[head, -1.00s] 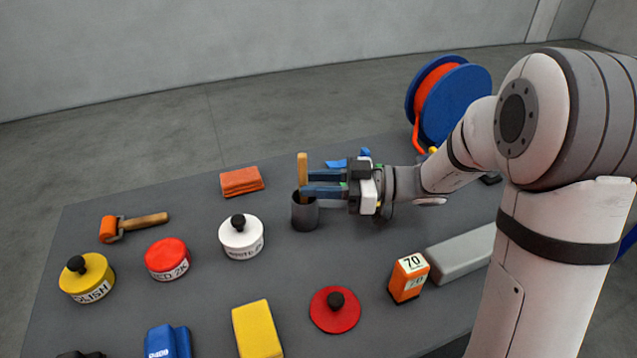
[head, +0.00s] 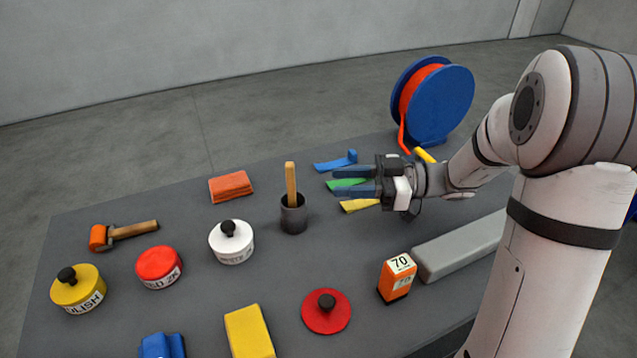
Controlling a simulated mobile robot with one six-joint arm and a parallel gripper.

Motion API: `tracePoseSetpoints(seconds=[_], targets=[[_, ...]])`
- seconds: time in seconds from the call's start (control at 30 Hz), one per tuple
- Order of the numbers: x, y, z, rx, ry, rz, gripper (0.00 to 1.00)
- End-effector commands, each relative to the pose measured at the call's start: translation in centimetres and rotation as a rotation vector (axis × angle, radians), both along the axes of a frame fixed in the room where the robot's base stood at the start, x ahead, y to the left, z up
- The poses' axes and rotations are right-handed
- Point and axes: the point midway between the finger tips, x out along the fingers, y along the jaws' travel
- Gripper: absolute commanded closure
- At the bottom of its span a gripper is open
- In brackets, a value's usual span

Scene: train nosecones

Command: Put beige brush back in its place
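The beige brush (head: 291,183) stands nearly upright in a dark grey cup (head: 294,219) on the table. Only its handle shows above the rim; its lower end is hidden inside the cup. My gripper (head: 336,184) is to the right of the cup, apart from the brush. Its two blue fingers point left and are spread with a gap between them. Nothing is held between them.
Blue (head: 337,162), green (head: 347,184) and yellow (head: 360,205) items lie beside and under my gripper. A blue reel (head: 444,104) stands behind. A white-lidded tin (head: 231,241) and an orange cloth (head: 231,187) are left of the cup. The grey table (head: 200,280) has bare gaps between things.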

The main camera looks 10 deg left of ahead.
Motion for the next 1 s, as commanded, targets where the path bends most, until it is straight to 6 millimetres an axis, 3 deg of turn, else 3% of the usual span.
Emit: tracePoseSetpoints(seconds=[0.1, 0.3, 0.83, 1.0], targets=[[0.4, -2.1, -0.1, 0.0, 0.0, -0.004, 0.63], [0.6, -3.8, 0.0, 0.0, 0.0, -0.001, 0.63], [0.5, -4.0, 0.1, -0.013, 0.009, 0.001, 0.63], [-1.1, -4.6, 0.7, -0.194, 0.136, 0.007, 0.63]])
